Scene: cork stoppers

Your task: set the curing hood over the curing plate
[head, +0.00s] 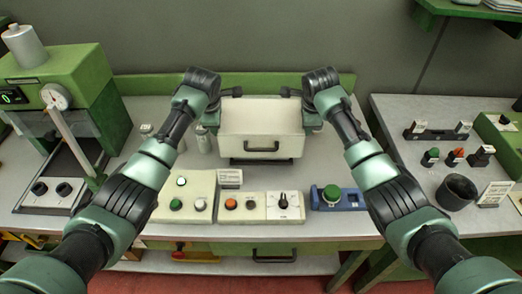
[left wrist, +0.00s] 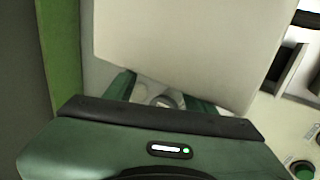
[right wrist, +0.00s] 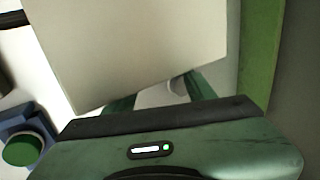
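The curing hood (head: 262,117) is a pale box with a dark handle on its front, between my two grippers. Its pale body also shows in the left wrist view (left wrist: 190,45) and the right wrist view (right wrist: 135,45). A dark flat piece, seemingly the curing plate (head: 262,162), shows under its front edge; the hood appears raised over it. My left gripper (head: 211,119) is at the hood's left side and my right gripper (head: 312,121) at its right side. Each has fingers either side of a small grey part, apparently a side grip; the hood partly hides the fingertips.
A control panel with buttons (head: 183,197), an orange-button box (head: 240,207), a dial box (head: 284,207) and a blue box with a green button (head: 338,199) line the front. A small bottle (head: 203,142) stands near my left gripper. A green press (head: 68,85) stands left.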

